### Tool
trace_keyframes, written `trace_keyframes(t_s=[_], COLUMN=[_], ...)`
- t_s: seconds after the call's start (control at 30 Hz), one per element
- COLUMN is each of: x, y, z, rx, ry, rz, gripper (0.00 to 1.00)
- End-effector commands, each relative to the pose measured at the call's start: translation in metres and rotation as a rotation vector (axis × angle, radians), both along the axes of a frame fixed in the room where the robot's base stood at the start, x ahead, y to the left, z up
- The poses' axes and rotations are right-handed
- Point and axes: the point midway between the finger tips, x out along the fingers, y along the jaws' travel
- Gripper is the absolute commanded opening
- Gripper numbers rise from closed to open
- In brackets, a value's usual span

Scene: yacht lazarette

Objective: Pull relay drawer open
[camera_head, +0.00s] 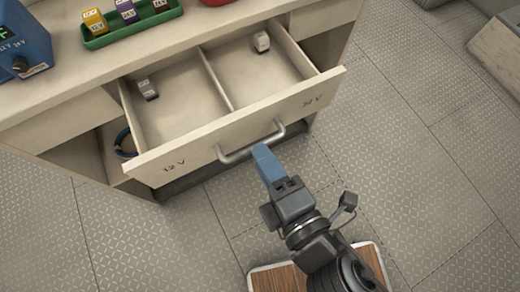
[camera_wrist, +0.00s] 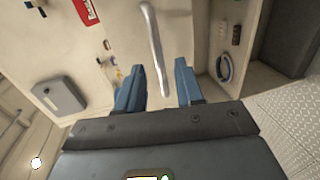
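The relay drawer (camera_head: 180,150) stands pulled out from the cabinet in the head view. Its front is marked 12 V at left and 24 V at right, and a divider makes two compartments. A small grey-and-white block (camera_head: 148,88) lies in the left compartment and a whitish block (camera_head: 262,41) in the right one. The bar handle (camera_head: 236,157) crosses the front's middle. My gripper (camera_head: 267,163) has its blue fingers just by the handle. In the wrist view the fingers (camera_wrist: 158,85) are apart, with the handle (camera_wrist: 155,45) running toward the gap between them; contact cannot be told.
A blue ring (camera_head: 124,142) is in the open bay left of the drawer. The patterned floor (camera_head: 420,170) is clear at right.

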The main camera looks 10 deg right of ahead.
Motion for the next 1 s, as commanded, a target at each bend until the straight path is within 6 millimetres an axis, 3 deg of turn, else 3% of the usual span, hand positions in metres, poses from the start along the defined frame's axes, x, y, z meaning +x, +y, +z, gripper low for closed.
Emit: trace_keyframes(t_s=[0.2, 0.4, 1.0], x=[-0.029, -0.043, -0.046], y=[-0.009, -0.013, -0.013], z=[0.004, 0.008, 0.010], rx=[0.000, -0.001, 0.000], ry=[0.003, 0.002, 0.000], rz=[-0.002, -0.001, 0.000], gripper=[0.37, 0.37, 0.37])
